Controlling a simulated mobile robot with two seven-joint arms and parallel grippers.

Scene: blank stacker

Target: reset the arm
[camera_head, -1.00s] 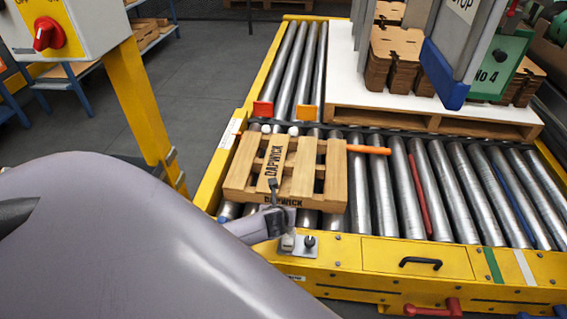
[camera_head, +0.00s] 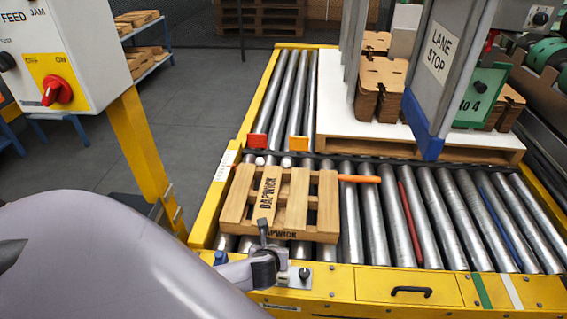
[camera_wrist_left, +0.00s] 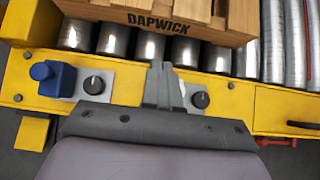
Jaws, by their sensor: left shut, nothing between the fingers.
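My left gripper (camera_head: 263,228) comes in from the lower left in the head view. Its fingers are shut with nothing between them. They are over the front yellow rail, close to the near edge of the wooden pallet marked DAPWICK (camera_head: 235,205). In the left wrist view the closed fingers (camera_wrist_left: 163,80) point toward the same pallet (camera_wrist_left: 225,25), beside a black knob (camera_wrist_left: 201,100). My grey left arm covers the lower left of the head view. My right gripper is not in view.
The pallet lies on the roller conveyor (camera_head: 375,225), with an orange bar (camera_head: 360,179) at its right. A control box with a red switch (camera_head: 57,90) stands left. A lane stop post (camera_head: 440,75) and stacked blanks (camera_head: 383,75) stand at back right. A blue knob (camera_wrist_left: 45,72) sits on the rail.

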